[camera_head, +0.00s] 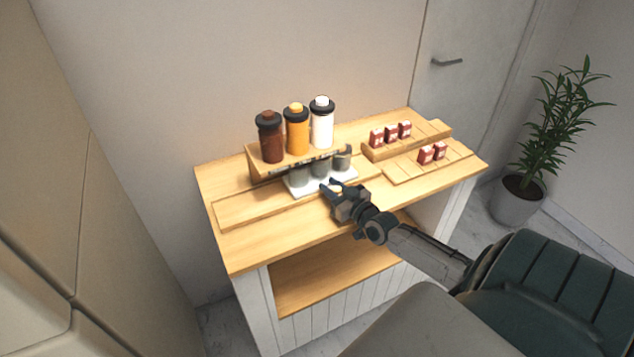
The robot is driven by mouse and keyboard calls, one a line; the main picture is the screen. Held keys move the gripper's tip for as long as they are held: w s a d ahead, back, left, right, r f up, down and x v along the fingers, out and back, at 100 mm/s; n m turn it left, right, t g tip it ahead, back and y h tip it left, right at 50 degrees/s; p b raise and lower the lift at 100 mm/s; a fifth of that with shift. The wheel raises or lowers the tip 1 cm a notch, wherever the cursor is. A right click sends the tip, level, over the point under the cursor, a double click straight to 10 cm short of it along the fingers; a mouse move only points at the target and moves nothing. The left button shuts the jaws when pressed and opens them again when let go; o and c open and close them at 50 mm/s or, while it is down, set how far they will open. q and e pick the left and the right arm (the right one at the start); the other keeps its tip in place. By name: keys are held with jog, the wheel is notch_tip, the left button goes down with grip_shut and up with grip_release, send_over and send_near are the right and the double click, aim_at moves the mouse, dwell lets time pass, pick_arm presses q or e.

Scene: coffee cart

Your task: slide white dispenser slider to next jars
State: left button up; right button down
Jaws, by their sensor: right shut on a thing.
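The white dispenser slider (312,186) lies on the wooden cart top, under the front of the dispenser shelf. Several small grey jars (299,176) stand on it in a row. Above them the wooden dispenser shelf (266,164) holds three bottles: a brown one (271,140), an orange one (297,132) and a white one (321,125). My right gripper (329,187) reaches in from the lower right and is shut at the slider's front edge. The exact grip is too small to see clearly. My left gripper is not in view.
The cart top (262,246) is clear to the front left. A raised wooden block (380,153) and a flat tray (401,176) at the right hold small red boxes. A potted plant (518,203) stands on the floor at the right.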

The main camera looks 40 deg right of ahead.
jog(key=shift+s+d+f, duration=0.1)
jog(key=shift+d, duration=0.1)
jog(key=c, duration=1.2)
grip_release()
jog(key=shift+o, duration=0.2)
jog(key=shift+s+p, duration=0.35)
jog(key=shift+s, duration=0.15)
jog(key=s+p, duration=0.2)
jog(key=s, duration=0.7)
jog(key=shift+s+a, duration=0.1)
jog(key=shift+s, duration=0.25)
